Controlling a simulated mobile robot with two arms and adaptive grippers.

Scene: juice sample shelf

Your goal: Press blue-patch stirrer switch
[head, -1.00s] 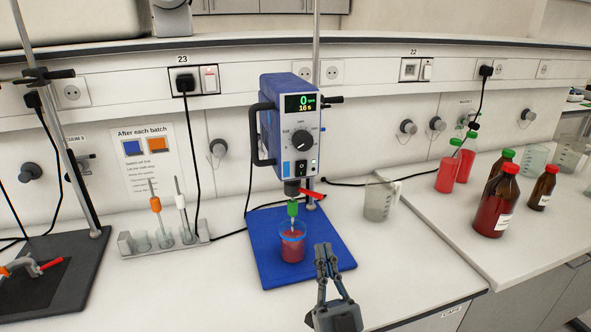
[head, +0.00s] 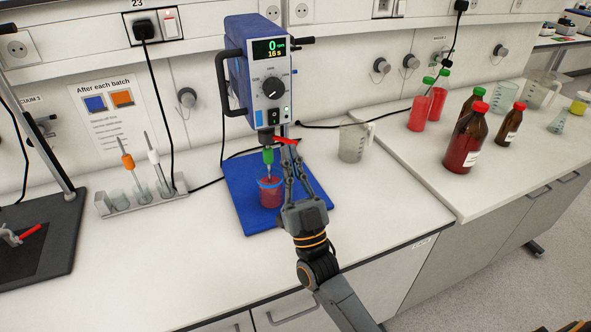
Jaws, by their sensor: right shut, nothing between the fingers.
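The blue and white overhead stirrer (head: 240,75) stands at the bench's middle, its display reading 0 and 16 s. My right gripper (head: 287,150) is shut and empty. Its fingertips point up, below the switch and, in the picture, close to the red clamp lever (head: 287,141); I cannot tell whether they touch. It partly overlaps the beaker of red liquid (head: 270,193). My left gripper is not in view.
The beaker is on the blue base plate (head: 236,186). A rack of glassware (head: 133,203) stands left, an empty beaker (head: 353,144) right, and red bottles (head: 468,140) farther right. A wall notice (head: 112,118) shows blue and orange patches. The front bench is clear.

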